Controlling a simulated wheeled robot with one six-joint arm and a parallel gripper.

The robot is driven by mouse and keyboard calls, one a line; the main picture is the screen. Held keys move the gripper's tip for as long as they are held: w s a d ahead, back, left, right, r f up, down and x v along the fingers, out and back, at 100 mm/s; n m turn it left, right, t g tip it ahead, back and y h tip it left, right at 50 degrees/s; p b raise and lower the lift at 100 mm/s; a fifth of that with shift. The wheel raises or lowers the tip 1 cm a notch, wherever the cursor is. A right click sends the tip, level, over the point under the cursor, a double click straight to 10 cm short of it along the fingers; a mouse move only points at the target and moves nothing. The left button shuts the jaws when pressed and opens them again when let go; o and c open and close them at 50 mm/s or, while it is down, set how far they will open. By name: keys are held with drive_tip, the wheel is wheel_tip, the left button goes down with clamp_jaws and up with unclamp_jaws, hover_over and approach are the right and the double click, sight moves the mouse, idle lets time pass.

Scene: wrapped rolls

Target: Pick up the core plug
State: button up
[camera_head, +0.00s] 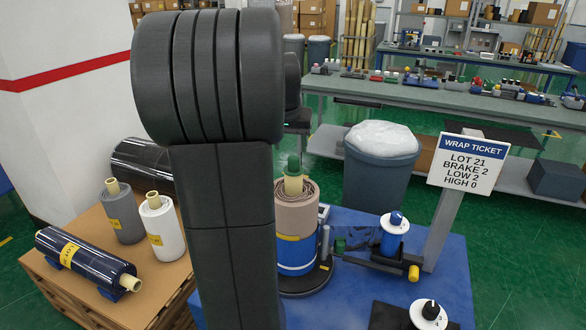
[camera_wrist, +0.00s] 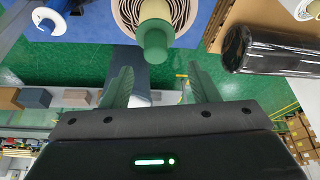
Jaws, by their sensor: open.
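The core plug is a green cylinder (camera_head: 293,165) at the top of the pale core of a brown wrapped roll (camera_head: 296,208). In the wrist view the green plug (camera_wrist: 154,45) stands out from the core, with the roll's spiral layers (camera_wrist: 128,12) around it. My gripper (camera_wrist: 162,85) is open, with its two green fingers spread and nothing between them. The plug is just beyond the fingertips, roughly centred between them, and apart from both. In the head view my arm hides most of the gripper.
The roll stands on a turntable on a blue table (camera_head: 350,300). A wrap ticket sign (camera_head: 468,163) and a blue-and-white spool (camera_head: 393,235) are to its right. A cardboard-topped pallet (camera_head: 85,240) with several rolls is at left. A grey bin (camera_head: 378,170) stands behind.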

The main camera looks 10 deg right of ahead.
sight(293, 157)
drive_tip(key=shift+s+p+x, duration=0.1)
drive_tip(key=shift+p+x, duration=0.25)
drive_tip(key=shift+x, duration=1.3)
drive_tip(key=shift+s+p+x, duration=0.15)
drive_tip(key=shift+p+x, duration=0.2)
drive_tip(key=shift+x, duration=1.35)
drive_tip(key=shift+d, duration=0.15)
drive_tip(key=c, duration=0.5)
